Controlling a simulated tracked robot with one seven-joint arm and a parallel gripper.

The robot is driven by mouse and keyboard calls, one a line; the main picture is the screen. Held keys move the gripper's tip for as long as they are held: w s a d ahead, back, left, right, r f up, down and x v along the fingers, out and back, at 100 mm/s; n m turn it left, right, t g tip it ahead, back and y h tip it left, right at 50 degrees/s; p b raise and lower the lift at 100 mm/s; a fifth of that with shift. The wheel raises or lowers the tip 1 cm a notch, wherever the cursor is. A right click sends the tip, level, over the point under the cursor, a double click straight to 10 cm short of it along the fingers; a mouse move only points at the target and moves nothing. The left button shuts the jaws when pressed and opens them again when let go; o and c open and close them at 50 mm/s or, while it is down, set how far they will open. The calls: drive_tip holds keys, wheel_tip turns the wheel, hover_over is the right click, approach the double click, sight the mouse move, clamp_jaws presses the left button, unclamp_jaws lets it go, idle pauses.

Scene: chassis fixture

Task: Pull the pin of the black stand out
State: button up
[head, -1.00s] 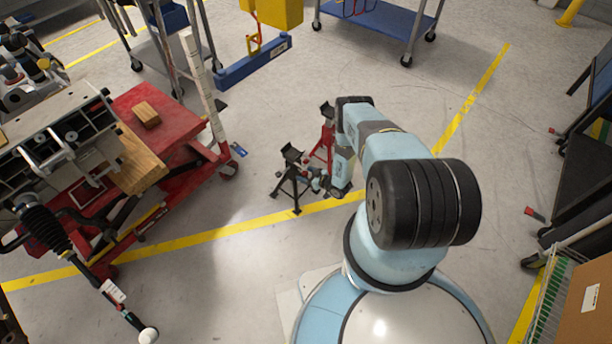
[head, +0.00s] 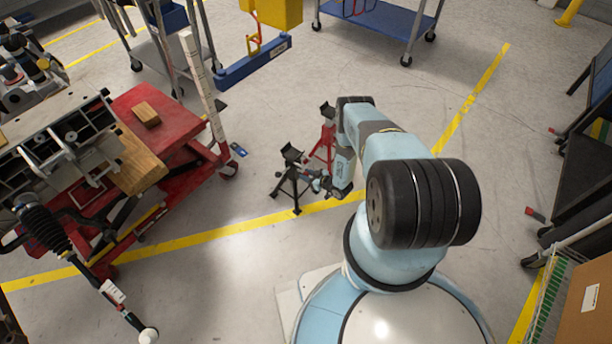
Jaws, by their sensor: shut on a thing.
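The black stand (head: 291,176) stands upright on the floor near the yellow line, left of my arm. My gripper (head: 316,183) is at the right side of the stand, close to its upper post. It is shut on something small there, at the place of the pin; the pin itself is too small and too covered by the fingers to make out. I cannot tell how far the pin sits in the stand.
A red stand (head: 325,140) stands just behind, partly hidden by my arm. A red lift table (head: 170,115) with a wood block (head: 146,114) is at the left. A blue cart (head: 375,14) is at the back. The floor in front of the black stand is clear.

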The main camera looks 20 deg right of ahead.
drive_tip(key=shift+s+d, duration=0.55)
drive_tip(key=shift+s, duration=0.25)
drive_tip(key=shift+s+d, duration=0.5)
drive_tip(key=shift+s, duration=0.3)
drive_tip(key=o, duration=1.8)
drive_tip(key=s+d, duration=0.1)
drive_tip(key=s, duration=0.1)
drive_tip(key=s+d, duration=0.3)
drive_tip(key=s, duration=0.1)
drive_tip(key=shift+s+d, duration=0.2)
drive_tip(key=shift+d, duration=0.2)
drive_tip(key=shift+w, duration=0.1)
